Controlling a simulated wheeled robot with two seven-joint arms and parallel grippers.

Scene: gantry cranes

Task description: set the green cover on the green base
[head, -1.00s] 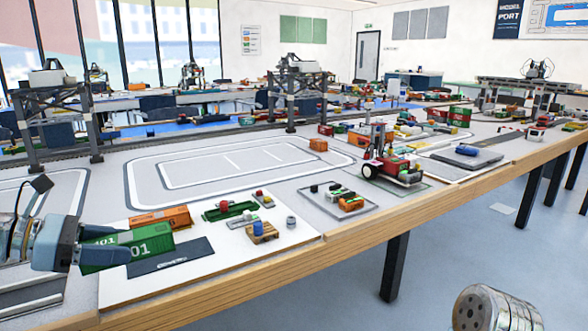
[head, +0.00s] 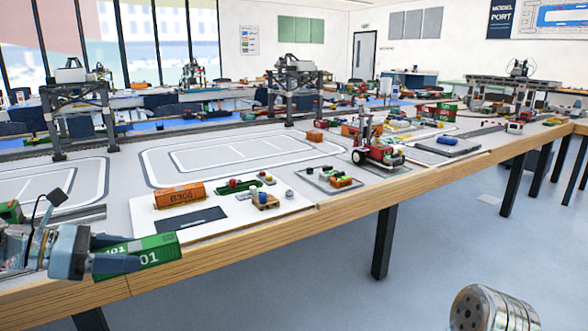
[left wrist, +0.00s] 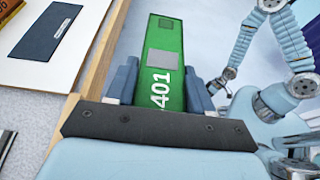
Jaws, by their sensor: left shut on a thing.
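My left gripper (head: 118,254) is shut on a green container-like piece (head: 155,250) with white numbers, which I take to be the green cover. I cannot tell which thing is the green base; a small green piece with a red part (head: 237,186) lies on the board. My right gripper is not in view.
An orange container (head: 180,196) and a dark pad (head: 178,220) are on the white board (head: 225,228). A wooden pallet with a blue part (head: 265,200) and a grey tray of small parts (head: 335,180) are to the right. Another green thing (head: 10,212) shows at the left edge.

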